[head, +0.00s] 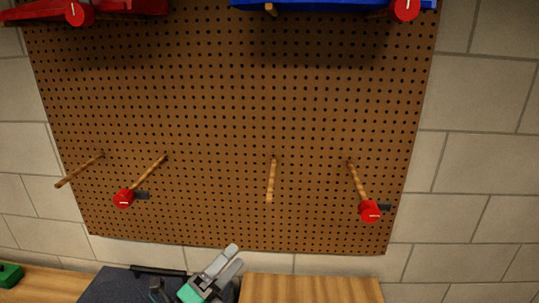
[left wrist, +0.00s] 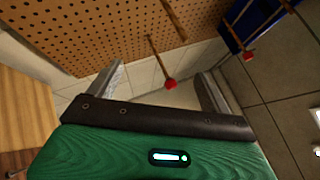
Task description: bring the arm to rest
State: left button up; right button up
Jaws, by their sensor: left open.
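My left gripper (head: 230,258) is at the bottom middle of the head view, below the lower edge of the pegboard (head: 225,100). It is open and empty. My right gripper is not in view.
Wooden pegs stick out of the pegboard; two carry red knobs (head: 123,198) (head: 370,211). A red object (head: 120,8) and a blue object (head: 330,4) show at the top. A wooden surface (head: 310,289) and a dark item (head: 115,286) lie below. A block wall (head: 480,150) surrounds the board.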

pick_arm(q)
jog(key=s+a+f+n+g+y, duration=0.1)
jog(key=s+a+f+n+y, duration=0.2)
jog(key=a+f+n+y, duration=0.65)
jog(key=s+a+f+n+g+y, duration=0.2)
jog(key=a+f+n+y, duration=0.4)
jog(key=n, duration=0.7)
jog(key=s+f+n+g, duration=0.3)
jog(key=s+f+g, duration=0.25)
jog(key=s, duration=0.45)
jog(key=s+f+n+g, duration=0.3)
jog(key=s+f+g, duration=0.2)
jog(key=s+f, duration=0.3)
notch_tip(320, 180, down, 31)
jog(key=s, duration=0.2)
jog(key=s+a+f+g, duration=0.2)
jog(key=s+f, duration=1.6)
jog(key=s, duration=0.1)
jog(key=shift+a, duration=0.4)
